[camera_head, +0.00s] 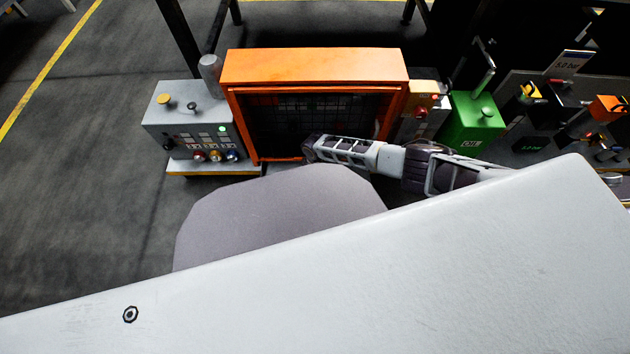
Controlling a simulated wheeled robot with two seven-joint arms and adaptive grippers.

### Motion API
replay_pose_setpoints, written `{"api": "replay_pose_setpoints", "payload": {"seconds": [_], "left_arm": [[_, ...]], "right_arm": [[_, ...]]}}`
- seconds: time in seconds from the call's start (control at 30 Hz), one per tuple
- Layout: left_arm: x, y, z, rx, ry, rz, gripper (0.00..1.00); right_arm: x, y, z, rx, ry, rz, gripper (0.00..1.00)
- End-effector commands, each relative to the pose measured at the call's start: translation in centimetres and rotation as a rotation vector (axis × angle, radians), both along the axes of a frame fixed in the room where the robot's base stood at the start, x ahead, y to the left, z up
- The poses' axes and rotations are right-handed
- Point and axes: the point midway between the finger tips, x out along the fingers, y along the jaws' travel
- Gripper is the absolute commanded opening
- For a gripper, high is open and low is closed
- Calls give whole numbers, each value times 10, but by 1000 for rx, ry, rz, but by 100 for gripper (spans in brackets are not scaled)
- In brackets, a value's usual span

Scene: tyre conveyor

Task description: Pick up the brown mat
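I see no clearly brown mat in the camera_head view. A flat grey-mauve shape with a rounded outline (275,215) lies in the middle; I cannot tell whether it is a mat or part of my own body. My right arm comes in from the right and reaches toward the middle. Its end, with the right gripper (310,149), is in front of the lower edge of an orange-framed opening (315,68). The fingers are too small and dark to read. My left gripper is not in view.
A grey control box (195,122) with knobs stands left of the orange frame. A green container (476,120) and a dark bench with small devices (530,115) stand to the right. A large pale surface covers the foreground. The floor (75,190) at left is clear.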

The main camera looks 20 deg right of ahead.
Motion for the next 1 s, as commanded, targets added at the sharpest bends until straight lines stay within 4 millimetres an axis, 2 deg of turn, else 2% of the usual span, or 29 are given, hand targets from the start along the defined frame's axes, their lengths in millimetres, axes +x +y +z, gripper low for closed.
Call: {"api": "replay_pose_setpoints", "payload": {"seconds": [0.23,0.57,1.0], "left_arm": [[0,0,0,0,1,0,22],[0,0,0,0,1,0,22],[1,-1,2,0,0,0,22]], "right_arm": [[0,0,0,0,0,0,41],[0,0,0,0,0,0,0],[-1,0,1,0,0,0,0]]}}
